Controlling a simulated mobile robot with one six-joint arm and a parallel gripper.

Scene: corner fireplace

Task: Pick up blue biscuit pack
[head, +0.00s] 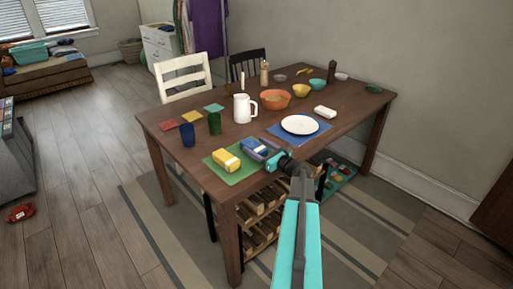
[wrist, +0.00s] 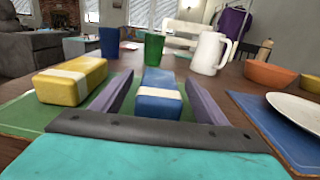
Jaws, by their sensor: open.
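The blue biscuit pack (wrist: 158,102) has a pale band and lies on the green mat (head: 233,176) near the table's front edge. In the head view the pack (head: 253,146) is at the mat's right part, close to my gripper. My gripper (wrist: 158,95) is open, with one finger on each side of the blue pack in the wrist view. I cannot tell whether the fingers touch it. In the head view my gripper (head: 262,155) is partly hidden by my arm. A yellow pack (wrist: 73,80) with a pale band lies left of the blue pack.
A blue cup (head: 188,134), a green cup (head: 214,123) and a white pitcher (head: 242,108) stand behind the packs. A white plate (head: 299,125) on a blue mat (head: 275,130) lies to the right. An orange bowl (head: 274,99) is farther back.

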